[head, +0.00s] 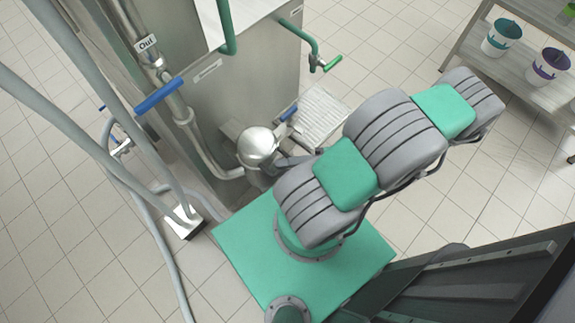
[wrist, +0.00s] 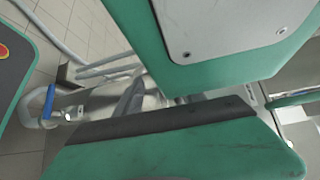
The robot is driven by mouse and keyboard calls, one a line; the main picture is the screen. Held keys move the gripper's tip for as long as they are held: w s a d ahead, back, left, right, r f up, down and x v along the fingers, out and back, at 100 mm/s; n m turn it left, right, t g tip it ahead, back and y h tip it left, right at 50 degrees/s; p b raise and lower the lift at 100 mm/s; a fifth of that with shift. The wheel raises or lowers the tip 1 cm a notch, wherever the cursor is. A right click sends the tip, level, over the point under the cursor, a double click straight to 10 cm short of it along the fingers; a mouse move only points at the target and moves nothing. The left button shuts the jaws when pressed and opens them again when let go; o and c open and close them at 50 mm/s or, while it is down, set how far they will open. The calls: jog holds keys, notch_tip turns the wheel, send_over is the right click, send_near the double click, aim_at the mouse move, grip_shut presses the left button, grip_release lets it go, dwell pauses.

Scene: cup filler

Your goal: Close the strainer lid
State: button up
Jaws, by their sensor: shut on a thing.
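The silver domed strainer (head: 258,146) sits low beside the metal machine in the head view, at the end of a curved pipe. Its right side is partly covered by my arm. In the wrist view, my gripper (wrist: 165,106) has its two broad green jaws close together. A thin grey edge, which appears to be the strainer lid (wrist: 128,100), runs in between them, and the jaws are shut on it. Most of the lid is hidden by the jaws, so I cannot tell how far it stands open.
The metal machine (head: 240,85) stands behind the strainer, with a blue-handled valve (head: 160,95) on its pipe to the left. Tiled floor is clear in the upper middle.

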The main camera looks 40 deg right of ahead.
jog(key=shift+d+f, duration=0.1)
jog(key=shift+d, duration=0.05)
jog(key=v, duration=0.7)
jog(key=shift+s+d, duration=0.2)
jog(key=shift+d, duration=0.05)
